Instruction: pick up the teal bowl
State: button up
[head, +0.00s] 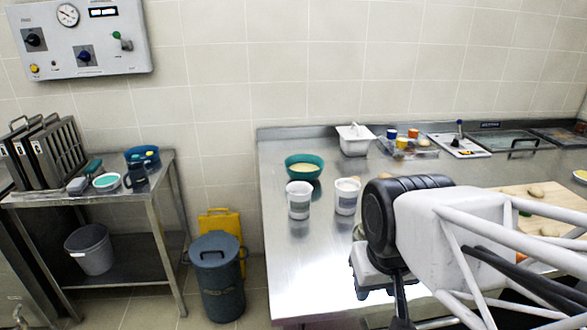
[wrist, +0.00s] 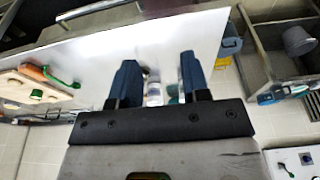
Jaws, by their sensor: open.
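The teal bowl (head: 304,172) stands upright on the steel table (head: 283,260) near its left back part and holds something pale yellow. My gripper (wrist: 157,68) is open, with its two blue-grey fingers apart and nothing held between them. In the head view my arm reaches in from the right, to the right of and nearer than the bowl. In the wrist view a teal patch (wrist: 173,90) shows beside the right finger, probably part of the bowl; the rest is hidden.
Two white-and-grey cups, a left one (head: 299,203) and a right one (head: 346,196), stand just in front of the bowl. A white tub (head: 355,142) is behind it to the right. A cutting board (head: 556,198) lies at right. The table's left front is clear.

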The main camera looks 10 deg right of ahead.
dwell(0.8)
jog(key=w+d+r+n+g+h, duration=0.1)
jog(key=w+n+h, duration=0.3)
jog(key=w, duration=1.4)
jog(key=w+d+r+n+g+h, duration=0.1)
jog(key=w+d+n+h, duration=0.3)
jog(key=w, duration=1.4)
jog(key=w+a+f+n+t+h, duration=0.1)
jog(key=w+a+f+n, duration=0.2)
jog(key=w, duration=0.7)
jog(key=w+a+f+n+t+h, duration=0.1)
jog(key=w+a+f+n+h, duration=0.1)
jog(key=w+f, duration=0.6)
jog(key=w+a+f+n+t+h, duration=0.1)
jog(key=w+a+f+n, duration=0.4)
jog(key=w, duration=0.9)
jog(key=shift+w+f+h, duration=0.25)
jog(key=shift+f+h, duration=0.05)
jog(key=shift+h, duration=0.1)
jog(key=shift+a, duration=0.1)
jog(key=shift+x, duration=1.35)
